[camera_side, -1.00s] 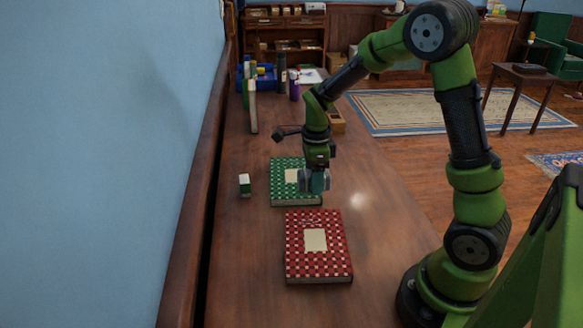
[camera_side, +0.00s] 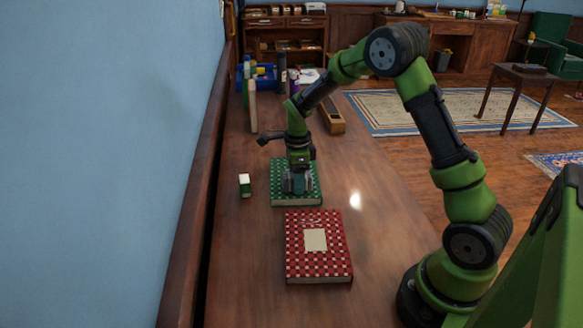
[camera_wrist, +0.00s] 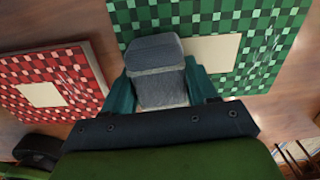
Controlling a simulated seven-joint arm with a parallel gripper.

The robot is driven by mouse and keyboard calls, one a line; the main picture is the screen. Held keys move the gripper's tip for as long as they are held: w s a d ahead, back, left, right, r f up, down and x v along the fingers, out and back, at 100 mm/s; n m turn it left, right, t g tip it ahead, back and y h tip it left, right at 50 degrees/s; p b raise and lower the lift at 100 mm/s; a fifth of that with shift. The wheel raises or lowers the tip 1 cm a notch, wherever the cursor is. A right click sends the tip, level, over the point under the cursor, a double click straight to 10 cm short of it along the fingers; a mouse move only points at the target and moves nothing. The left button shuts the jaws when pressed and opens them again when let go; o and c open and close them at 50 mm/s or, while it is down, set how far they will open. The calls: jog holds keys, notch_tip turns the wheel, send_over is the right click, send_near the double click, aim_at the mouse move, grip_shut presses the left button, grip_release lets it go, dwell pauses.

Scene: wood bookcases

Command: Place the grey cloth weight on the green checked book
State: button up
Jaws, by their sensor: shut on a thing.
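The green checked book (camera_side: 311,194) lies flat on the wooden table, beyond the red checked book. It also shows in the wrist view (camera_wrist: 272,45), with a pale label at its middle. My gripper (camera_side: 299,190) is over the green book, pointing down. In the wrist view my gripper (camera_wrist: 162,88) is shut on the grey cloth weight (camera_wrist: 157,68), a small rounded block between the two teal fingers. The weight appears over the green book, beside its label. I cannot tell whether the weight touches the cover. In the side view the fingers mostly hide the weight.
The red checked book (camera_side: 317,262) lies nearer the camera. A small green and white block (camera_side: 245,185) stands left of the green book. Upright books (camera_side: 252,106), a blue bin (camera_side: 264,78) and a wooden box (camera_side: 331,116) are farther back. The table's right side is clear.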

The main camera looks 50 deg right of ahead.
jog(key=shift+f, duration=0.1)
jog(key=o, duration=1.5)
notch_tip(320, 180, up, 12)
jog(key=s+a+r+n+t+y, duration=0.1)
jog(key=s+a+r+n+t, duration=0.2)
jog(key=s+a+r+n, duration=0.6)
jog(key=s+a+n+t, duration=0.1)
jog(key=s+n, duration=0.2)
jog(key=n, duration=0.1)
jog(key=s+a+n+t, duration=0.1)
jog(key=s+a+n, duration=0.1)
jog(key=s+n, duration=0.2)
jog(key=s+a+n+t+y, duration=0.1)
jog(key=s+n+t, duration=0.1)
jog(key=s+n, duration=0.2)
jog(key=shift+a+n, duration=0.35)
jog(key=shift+n, duration=0.65)
jog(key=shift+w, duration=0.1)
